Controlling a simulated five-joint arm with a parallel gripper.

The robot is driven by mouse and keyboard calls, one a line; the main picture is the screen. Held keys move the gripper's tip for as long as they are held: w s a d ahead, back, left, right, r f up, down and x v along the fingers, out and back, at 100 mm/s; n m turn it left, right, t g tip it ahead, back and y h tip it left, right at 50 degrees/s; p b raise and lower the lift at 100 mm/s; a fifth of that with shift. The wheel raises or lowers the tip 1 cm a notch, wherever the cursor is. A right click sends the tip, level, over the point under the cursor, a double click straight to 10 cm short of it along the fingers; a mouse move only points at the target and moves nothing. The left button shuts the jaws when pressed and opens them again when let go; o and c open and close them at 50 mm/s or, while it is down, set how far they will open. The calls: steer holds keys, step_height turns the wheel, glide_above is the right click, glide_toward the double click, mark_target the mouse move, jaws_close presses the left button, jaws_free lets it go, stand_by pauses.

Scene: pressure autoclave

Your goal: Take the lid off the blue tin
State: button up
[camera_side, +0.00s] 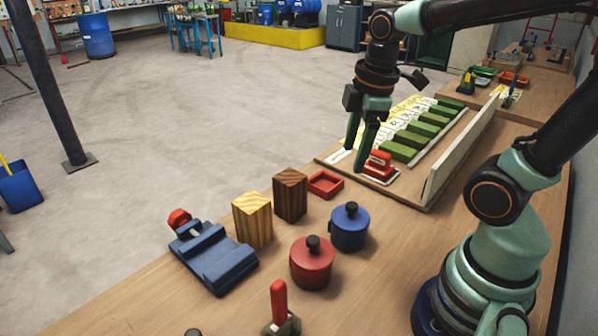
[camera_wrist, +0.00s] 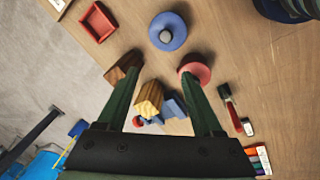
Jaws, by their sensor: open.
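The blue tin (camera_side: 350,230) stands upright on the wooden table with its blue lid on and a dark knob (camera_side: 351,207) on top. From above, its lid (camera_wrist: 166,43) shows in the wrist view, beyond my fingertips. My gripper (camera_side: 354,160) is open and empty, pointing down above the table. In the side view it appears above and behind the blue tin, near a red-handled block. In the wrist view my two green fingers (camera_wrist: 161,73) are spread, with no object held between them.
A red tin (camera_side: 312,265) with a dark knob stands close to the blue tin. Dark and light wooden blocks (camera_side: 290,196) (camera_side: 252,222), a red tray (camera_side: 325,178) and a blue clamp-like fixture (camera_side: 215,262) are nearby. A board with green blocks (camera_side: 421,132) lies behind.

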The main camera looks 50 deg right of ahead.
steer(key=d+f+n+g, duration=0.2)
steer(key=n, duration=0.4)
glide_above(351, 205)
steer(key=f, duration=0.4)
steer(key=s+f, duration=0.1)
steer(key=f, duration=0.1)
steer(key=shift+d+f, duration=0.1)
steer(key=shift+w+f, duration=0.25)
steer(key=shift+f, duration=1.1)
steer(key=shift+w+f, duration=0.2)
steer(key=shift+f, duration=1.15)
jaws_close()
